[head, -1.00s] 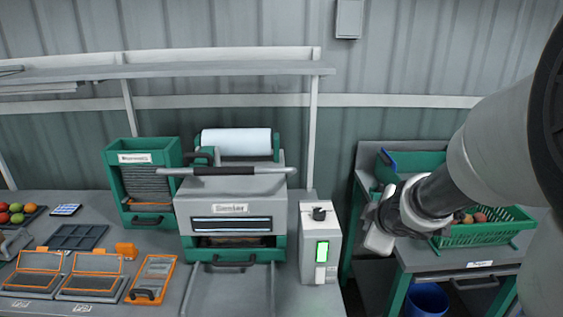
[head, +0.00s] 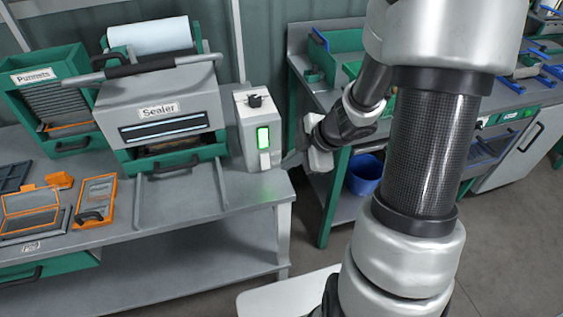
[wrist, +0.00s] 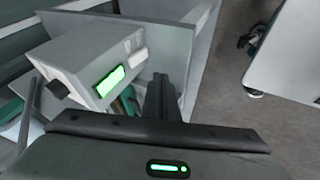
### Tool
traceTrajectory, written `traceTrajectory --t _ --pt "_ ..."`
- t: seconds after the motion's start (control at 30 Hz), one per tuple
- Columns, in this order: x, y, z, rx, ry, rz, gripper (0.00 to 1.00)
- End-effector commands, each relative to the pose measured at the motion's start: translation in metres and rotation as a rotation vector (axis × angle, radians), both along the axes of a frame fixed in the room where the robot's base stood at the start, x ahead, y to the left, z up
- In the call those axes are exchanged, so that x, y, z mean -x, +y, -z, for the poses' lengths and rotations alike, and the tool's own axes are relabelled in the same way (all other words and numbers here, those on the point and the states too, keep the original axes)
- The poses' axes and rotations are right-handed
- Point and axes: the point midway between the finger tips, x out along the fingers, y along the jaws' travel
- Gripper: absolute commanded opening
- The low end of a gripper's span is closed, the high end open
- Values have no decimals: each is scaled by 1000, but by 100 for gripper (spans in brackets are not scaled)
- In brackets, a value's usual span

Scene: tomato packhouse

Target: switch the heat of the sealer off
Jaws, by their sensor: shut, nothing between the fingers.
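The sealer (head: 160,105) is a grey and green machine on the bench, with a black-gripped bar across its top. To its right stands a white control box (head: 243,140) with a black knob (head: 254,101) on top. A green lit rocker or panel (head: 263,138) is on its front, with a pale tab (head: 265,160) below. The wrist view shows the box (wrist: 72,62), the glowing green part (wrist: 110,80) and the pale tab (wrist: 138,57). My gripper (head: 291,161) is shut and empty, to the right of the box and apart from it. Its dark fingers (wrist: 160,92) show in the wrist view.
A punnet dispenser (head: 45,85) stands left of the sealer. Orange-framed trays (head: 95,200) lie at the bench's front left. A second bench with a green crate (head: 345,48) is behind my arm, with a blue bucket (head: 364,174) below. Floor shows between the benches.

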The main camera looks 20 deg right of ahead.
Motion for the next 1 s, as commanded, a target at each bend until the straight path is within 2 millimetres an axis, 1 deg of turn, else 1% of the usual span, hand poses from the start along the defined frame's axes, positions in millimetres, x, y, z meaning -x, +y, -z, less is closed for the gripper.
traceTrajectory --t 0.03,0.2,0.43,0.47,0.6,0.7,0.83,1.0 --pt "-3 3 12 -2 1 -2 0" --pt "-18 16 43 -3 2 -2 0" --pt "-39 33 82 -2 2 -1 0" --pt "-46 32 75 -1 -2 -1 0" --pt "-65 32 77 0 -1 -1 0" --pt "-73 32 79 0 0 -1 0" --pt "-77 31 80 0 0 0 0" --pt "-78 31 80 0 0 1 0"
